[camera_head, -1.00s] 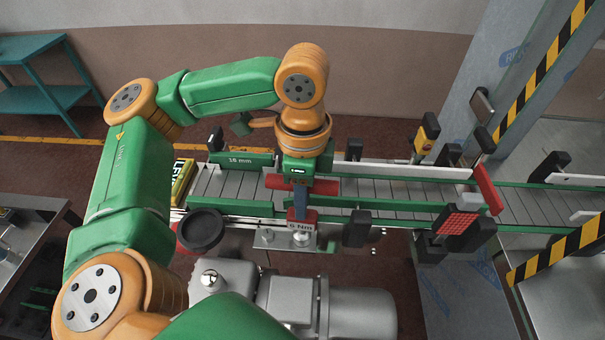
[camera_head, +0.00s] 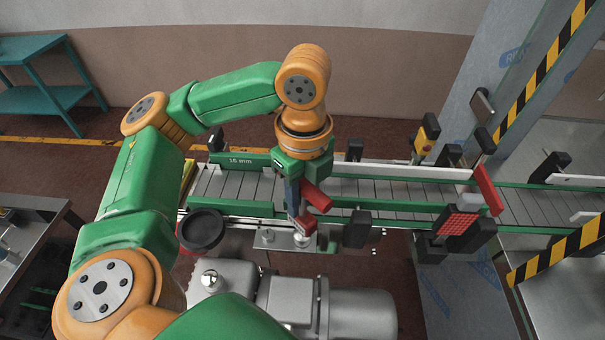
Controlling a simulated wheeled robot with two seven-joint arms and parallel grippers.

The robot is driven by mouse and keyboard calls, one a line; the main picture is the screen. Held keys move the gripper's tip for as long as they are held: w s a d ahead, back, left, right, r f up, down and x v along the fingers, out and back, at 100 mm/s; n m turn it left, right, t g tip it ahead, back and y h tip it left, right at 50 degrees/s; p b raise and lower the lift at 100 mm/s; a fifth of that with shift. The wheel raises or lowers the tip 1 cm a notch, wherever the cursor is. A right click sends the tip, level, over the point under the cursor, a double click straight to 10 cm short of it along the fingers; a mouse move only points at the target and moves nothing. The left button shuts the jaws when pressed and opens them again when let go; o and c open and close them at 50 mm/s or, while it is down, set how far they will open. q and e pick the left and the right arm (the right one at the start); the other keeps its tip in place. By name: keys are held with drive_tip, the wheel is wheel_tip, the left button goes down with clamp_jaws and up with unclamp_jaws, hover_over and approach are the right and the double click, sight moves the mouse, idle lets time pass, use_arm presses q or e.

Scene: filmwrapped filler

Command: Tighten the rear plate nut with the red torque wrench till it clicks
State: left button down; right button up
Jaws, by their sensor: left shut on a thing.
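My left gripper (camera_head: 299,178) points down over the conveyor's near edge and is shut on the red torque wrench (camera_head: 317,197). Its fingers are mostly hidden by the gripper body and the wrench. The wrench's red bar slants down to the right, and a dark shaft leads down to its red head (camera_head: 304,222). The head is at a bright nut (camera_head: 302,239) on the right of a small metal plate (camera_head: 282,244); I cannot tell how fully it is seated. Another fastener (camera_head: 268,235) shows on the plate's left. My right gripper is not in view.
The conveyor (camera_head: 380,190) with green side rails runs across behind the plate. A round black disc (camera_head: 202,229) is left of the plate, and a black block (camera_head: 357,229) stands close on its right. A grey motor (camera_head: 345,312) lies in front.

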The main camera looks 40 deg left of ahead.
use_arm(q)
drive_tip(key=shift+n, duration=0.3)
drive_tip(key=shift+r, duration=3.05)
